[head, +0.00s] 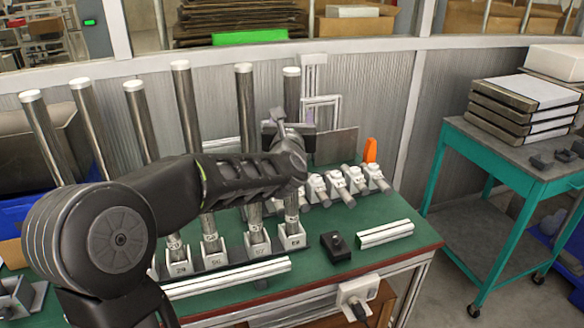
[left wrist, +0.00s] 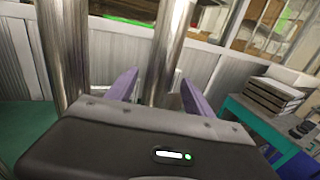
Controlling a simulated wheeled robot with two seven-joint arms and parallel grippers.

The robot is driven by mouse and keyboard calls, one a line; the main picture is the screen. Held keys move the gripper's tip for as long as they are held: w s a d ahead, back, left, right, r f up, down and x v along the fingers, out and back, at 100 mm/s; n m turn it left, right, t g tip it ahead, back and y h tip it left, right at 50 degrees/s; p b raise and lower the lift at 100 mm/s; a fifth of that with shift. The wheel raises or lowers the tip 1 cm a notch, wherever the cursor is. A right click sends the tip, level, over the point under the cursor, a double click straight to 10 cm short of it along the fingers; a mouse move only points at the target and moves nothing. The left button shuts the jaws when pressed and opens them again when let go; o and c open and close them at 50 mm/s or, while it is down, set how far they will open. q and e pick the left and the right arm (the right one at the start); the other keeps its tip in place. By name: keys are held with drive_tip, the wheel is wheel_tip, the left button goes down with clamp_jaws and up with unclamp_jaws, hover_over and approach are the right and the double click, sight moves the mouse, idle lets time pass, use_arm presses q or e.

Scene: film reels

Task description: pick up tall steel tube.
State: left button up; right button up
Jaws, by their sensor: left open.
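Several tall steel tubes with pale caps stand upright in a row of white numbered sockets along the green table. The rightmost tube (head: 291,93) passes behind my left gripper (head: 290,133), and its lower end sits in the rightmost socket (head: 292,238). In the left wrist view a steel tube (left wrist: 167,50) shows between the two purple fingers of my left gripper (left wrist: 158,86). The fingers are open, one on each side of it, and I see no clear contact. A second tube (left wrist: 65,45) stands left of the fingers. My right gripper is not in view.
The green table (head: 400,245) carries a row of white fittings (head: 345,187), an orange piece (head: 370,150), a small black block (head: 335,244) and pale bars (head: 385,233). A teal cart (head: 500,145) with stacked trays stands at right. Neighbouring tubes (head: 244,110) stand close on the left.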

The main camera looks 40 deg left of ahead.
use_arm(q)
drive_tip(key=shift+w+a+r+p, duration=0.1)
drive_tip(key=shift+w+a+p, duration=0.1)
drive_tip(key=shift+p, duration=0.1)
drive_tip(key=p+x, duration=0.2)
drive_tip(key=x, duration=0.1)
drive_tip(key=shift+w+a, duration=0.5)
drive_tip(key=shift+w, duration=0.15)
drive_tip(key=shift+c, duration=0.2)
clamp_jaws()
idle(0.3)
idle(0.7)
